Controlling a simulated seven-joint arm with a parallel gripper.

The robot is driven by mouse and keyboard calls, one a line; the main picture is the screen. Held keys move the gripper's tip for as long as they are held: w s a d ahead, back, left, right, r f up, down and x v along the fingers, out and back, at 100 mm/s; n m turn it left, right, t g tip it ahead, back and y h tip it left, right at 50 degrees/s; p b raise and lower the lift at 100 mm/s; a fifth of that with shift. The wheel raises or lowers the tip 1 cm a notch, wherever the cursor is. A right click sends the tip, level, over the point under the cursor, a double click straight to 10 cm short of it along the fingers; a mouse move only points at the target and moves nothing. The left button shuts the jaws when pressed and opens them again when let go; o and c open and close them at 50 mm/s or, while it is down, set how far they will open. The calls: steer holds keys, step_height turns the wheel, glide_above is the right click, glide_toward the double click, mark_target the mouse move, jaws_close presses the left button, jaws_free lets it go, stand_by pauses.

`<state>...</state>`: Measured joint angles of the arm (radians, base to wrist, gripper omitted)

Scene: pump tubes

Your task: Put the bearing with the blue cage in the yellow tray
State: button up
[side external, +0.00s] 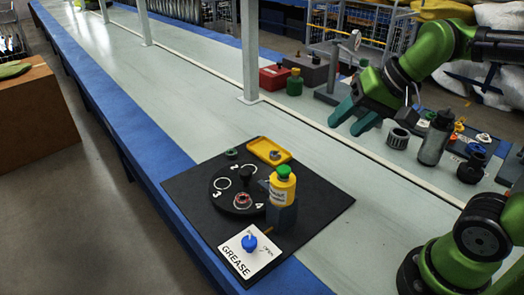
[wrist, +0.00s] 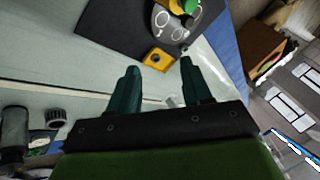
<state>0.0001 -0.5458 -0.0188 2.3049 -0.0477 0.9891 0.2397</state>
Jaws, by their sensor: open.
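The yellow tray (side external: 285,159) lies on the black mat at its far edge and holds a small greyish piece (side external: 275,155). It also shows in the wrist view (wrist: 149,56), beyond my fingertips. A ring-shaped bearing with red on it (side external: 243,200) sits on the black round plate (side external: 222,203), near the number 4. I cannot make out a blue cage on any bearing. My gripper (side external: 349,124) is open and empty, right of the mat and above the belt; its fingers also show in the wrist view (wrist: 160,68).
A yellow bottle with a green cap (side external: 284,186) stands in a dark holder beside the plate. A blue knob (side external: 249,242) sits on the white GREASE card. A grey bottle (side external: 435,138) and a ribbed grey ring (side external: 398,138) stand at right. The belt between is clear.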

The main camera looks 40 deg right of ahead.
steer(key=s+n, duration=0.1)
steer(key=s+f+n, duration=0.2)
steer(key=s, duration=0.1)
steer(key=shift+a+f+t, duration=0.1)
steer(key=shift+a+t, duration=0.2)
steer(key=shift+t, duration=0.1)
stand_by(0.9)
